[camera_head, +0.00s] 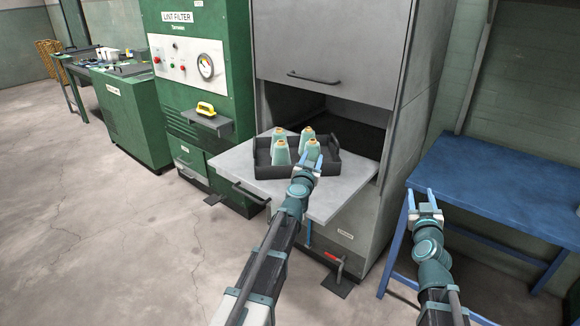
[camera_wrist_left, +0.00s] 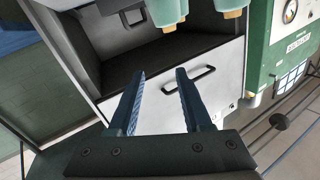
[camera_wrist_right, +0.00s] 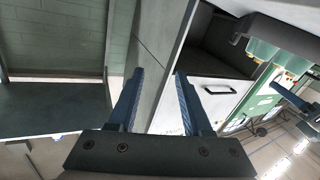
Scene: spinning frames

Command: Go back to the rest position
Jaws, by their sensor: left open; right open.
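My left gripper (camera_head: 311,161) is open, at the near side of the dark tray (camera_head: 262,158) in the head view. In the left wrist view nothing lies between its fingers (camera_wrist_left: 160,75), and pale green cones (camera_wrist_left: 166,10) hang at the top edge of the picture. My right gripper (camera_head: 422,191) is open and empty, in front of the blue table's left end in the head view. Its spread fingers also show in the right wrist view (camera_wrist_right: 160,73).
The tray holds several pale green cones (camera_head: 281,153) and sits on a grey shelf (camera_head: 325,203) jutting from a grey cabinet (camera_head: 335,40). A blue table (camera_head: 500,185) stands right. A green lint filter machine (camera_head: 200,90) stands left. The floor (camera_head: 90,240) at left is clear.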

